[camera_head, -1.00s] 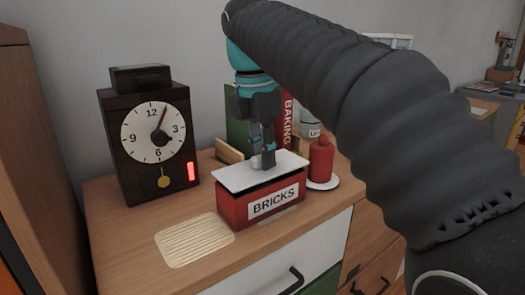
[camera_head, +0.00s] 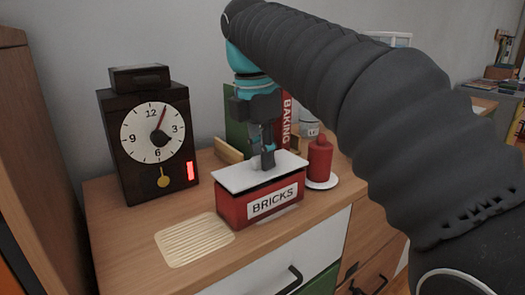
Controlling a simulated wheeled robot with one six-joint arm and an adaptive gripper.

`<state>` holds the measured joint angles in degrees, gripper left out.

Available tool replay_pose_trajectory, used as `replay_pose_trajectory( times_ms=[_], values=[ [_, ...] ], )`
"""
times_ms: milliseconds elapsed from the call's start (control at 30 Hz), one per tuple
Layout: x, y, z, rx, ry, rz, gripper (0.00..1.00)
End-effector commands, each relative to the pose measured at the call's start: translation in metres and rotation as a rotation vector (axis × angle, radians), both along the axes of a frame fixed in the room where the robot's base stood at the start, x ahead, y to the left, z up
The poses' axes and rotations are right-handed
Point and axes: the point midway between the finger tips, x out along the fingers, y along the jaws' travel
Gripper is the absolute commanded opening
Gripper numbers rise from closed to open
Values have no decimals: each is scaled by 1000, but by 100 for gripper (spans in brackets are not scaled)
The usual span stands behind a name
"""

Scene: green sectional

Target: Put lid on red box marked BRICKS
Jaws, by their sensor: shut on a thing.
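The red box (camera_head: 235,209) with a white BRICKS label stands on the wooden cabinet top. Its white flat lid (camera_head: 241,177) lies over the box's opening, roughly lined up with it. A dark line shows under the lid's front edge, and I cannot tell whether the lid rests fully on the rim. My gripper (camera_head: 267,161) points down at the middle of the lid and is shut on the lid's handle, which the fingers hide. The inside of the box is hidden.
A dark clock (camera_head: 152,135) stands at the left. A cream ribbed mat (camera_head: 194,239) lies in front. A red candle (camera_head: 320,158) on a white saucer (camera_head: 322,184) stands close right of the box. A red BAKING book (camera_head: 287,112) and a bottle (camera_head: 309,124) stand behind.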

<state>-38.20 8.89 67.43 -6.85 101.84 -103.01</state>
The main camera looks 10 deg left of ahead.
Motion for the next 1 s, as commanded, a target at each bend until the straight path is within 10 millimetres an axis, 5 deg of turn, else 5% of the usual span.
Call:
replay_pose_trajectory(
  times_ms=[1000],
  values=[
    [0, 0, -6, 1, -1, 0, 0]
  ],
)
